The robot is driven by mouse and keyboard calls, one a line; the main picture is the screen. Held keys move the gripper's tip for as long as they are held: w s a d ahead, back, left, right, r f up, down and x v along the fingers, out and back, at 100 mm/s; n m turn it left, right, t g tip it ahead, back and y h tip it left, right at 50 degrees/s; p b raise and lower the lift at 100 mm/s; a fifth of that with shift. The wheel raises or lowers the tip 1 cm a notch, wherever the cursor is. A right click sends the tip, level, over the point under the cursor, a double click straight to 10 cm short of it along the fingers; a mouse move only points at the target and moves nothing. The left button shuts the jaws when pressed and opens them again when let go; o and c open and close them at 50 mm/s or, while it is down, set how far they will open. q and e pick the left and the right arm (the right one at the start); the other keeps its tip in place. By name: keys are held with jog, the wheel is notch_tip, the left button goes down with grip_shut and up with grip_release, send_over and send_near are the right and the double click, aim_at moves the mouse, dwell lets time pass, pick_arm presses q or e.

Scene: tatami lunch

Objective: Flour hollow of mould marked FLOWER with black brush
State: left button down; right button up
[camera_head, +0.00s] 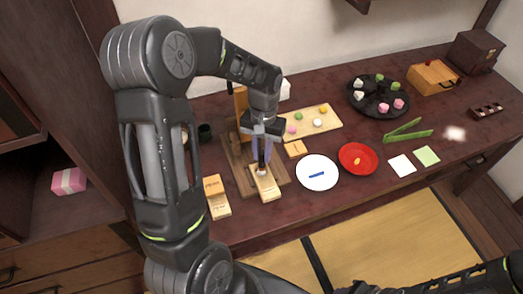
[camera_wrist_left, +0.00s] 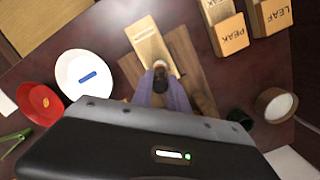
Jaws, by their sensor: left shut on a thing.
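My left gripper (camera_head: 262,150) is shut on the black brush (camera_head: 262,168), which points down with its pale bristles at the mould. In the left wrist view the brush (camera_wrist_left: 160,75) sits between the fingers of the gripper (camera_wrist_left: 162,95). The bristles are over or touching the near part of a pale wooden mould (camera_wrist_left: 146,38); contact is unclear. This mould also shows in the head view (camera_head: 267,190), lying on a brown slatted board. Its lettering is too faint to read and its hollow is hidden by the brush. My right gripper is not in view.
Moulds marked PEAK (camera_wrist_left: 231,38) and LEAF (camera_wrist_left: 276,18) lie beside the board. A white plate (camera_head: 310,184) with a blue stick and a red bowl (camera_head: 346,166) stand to the right.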

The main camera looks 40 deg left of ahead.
pick_arm(q)
jog(key=shift+w, duration=0.25)
dwell(0.5)
jog(key=shift+s+a, duration=0.25)
jog(key=shift+s, duration=0.1)
dwell(0.4)
jog(key=shift+w, duration=0.3)
jog(key=shift+s+d, duration=0.2)
jog(key=shift+d, duration=0.1)
dwell(0.7)
jog(key=shift+a, duration=0.2)
dwell(0.5)
jog(key=shift+w, duration=0.1)
jog(key=shift+r+p, duration=0.3)
jog(key=shift+r, duration=0.05)
notch_tip(320, 180, up, 7)
jog(key=p, duration=0.5)
jog(key=shift+r, duration=0.15)
